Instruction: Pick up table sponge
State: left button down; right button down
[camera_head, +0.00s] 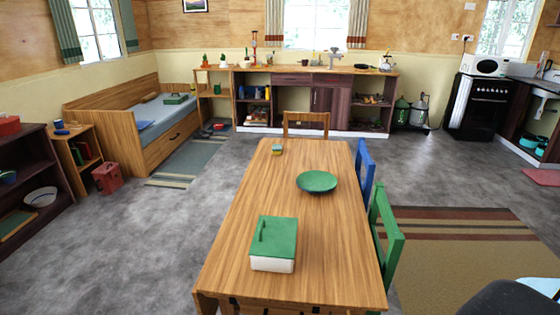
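A small sponge (277,149), green with a yellowish part, lies on the far end of the long wooden table (240,225). It looks small from here, and its exact shape is hard to tell. The tabletop around it is bare. Neither of my grippers can be made out in the head view.
A green bowl (317,181) sits mid-table, and a white box with a green lid (275,240) sits nearer. A blue chair (365,172) and a green chair (386,230) stand along the right side, a wooden chair (306,123) at the far end. Grey floor lies open on the left.

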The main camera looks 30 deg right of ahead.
aim_at(276, 149)
jog(key=i+j+u, duration=0.5)
jog(key=i+u, duration=0.2)
jog(key=i+j+u, duration=0.15)
jog(key=i, duration=0.4)
jog(key=i+j+u, duration=0.15)
jog(key=i, duration=0.45)
jog(key=i+z, duration=0.25)
jog(key=z, duration=0.15)
jog(key=i+z, duration=0.55)
jog(key=z, duration=0.25)
jog(key=i+l+z, duration=0.1)
jog(key=i+z, duration=0.65)
jog(key=i+j+z, duration=0.1)
jog(key=z, duration=0.25)
jog(key=i+j+z, duration=0.15)
jog(key=i+z, duration=0.3)
jog(key=i+j+z, duration=0.45)
jog(key=i+l, duration=0.05)
jog(key=i, duration=0.05)
